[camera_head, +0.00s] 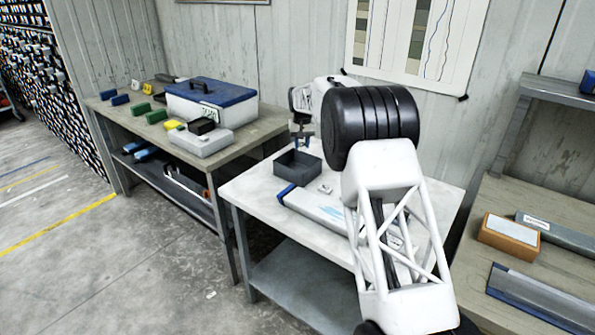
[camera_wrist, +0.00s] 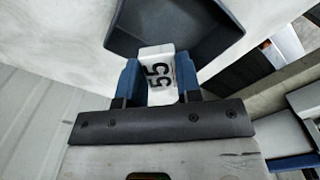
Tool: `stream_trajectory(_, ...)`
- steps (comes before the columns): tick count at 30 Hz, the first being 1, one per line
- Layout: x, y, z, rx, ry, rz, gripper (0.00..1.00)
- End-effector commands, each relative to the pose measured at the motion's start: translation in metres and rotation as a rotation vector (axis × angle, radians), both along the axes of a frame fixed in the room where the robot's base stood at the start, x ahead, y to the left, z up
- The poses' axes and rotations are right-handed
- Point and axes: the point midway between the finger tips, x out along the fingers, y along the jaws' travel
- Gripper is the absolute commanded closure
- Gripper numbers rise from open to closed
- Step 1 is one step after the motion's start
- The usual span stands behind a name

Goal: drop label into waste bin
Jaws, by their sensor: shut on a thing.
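My gripper (camera_wrist: 158,82) is shut on a small white label (camera_wrist: 158,66) printed with a black 55, held between its two blue fingers in the wrist view. The dark grey open waste bin (camera_wrist: 208,45) lies beyond the fingertips there, and the label overlaps it in the picture. In the head view the bin (camera_head: 308,172) stands at the left back part of the white table. My gripper (camera_head: 302,142) points down just above it. The label cannot be made out in the head view.
A bench (camera_head: 245,137) with a blue-lidded box (camera_head: 208,95) stands left. My arm hides the table's right part.

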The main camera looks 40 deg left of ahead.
Motion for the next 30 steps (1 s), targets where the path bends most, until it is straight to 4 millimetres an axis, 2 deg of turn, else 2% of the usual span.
stream_trajectory(17,-0.001,0.001,-0.004,0.0,0.0,0.001,1.0)
stream_trajectory(30,-0.001,0.001,-0.037,-0.001,0.001,0.001,1.0)
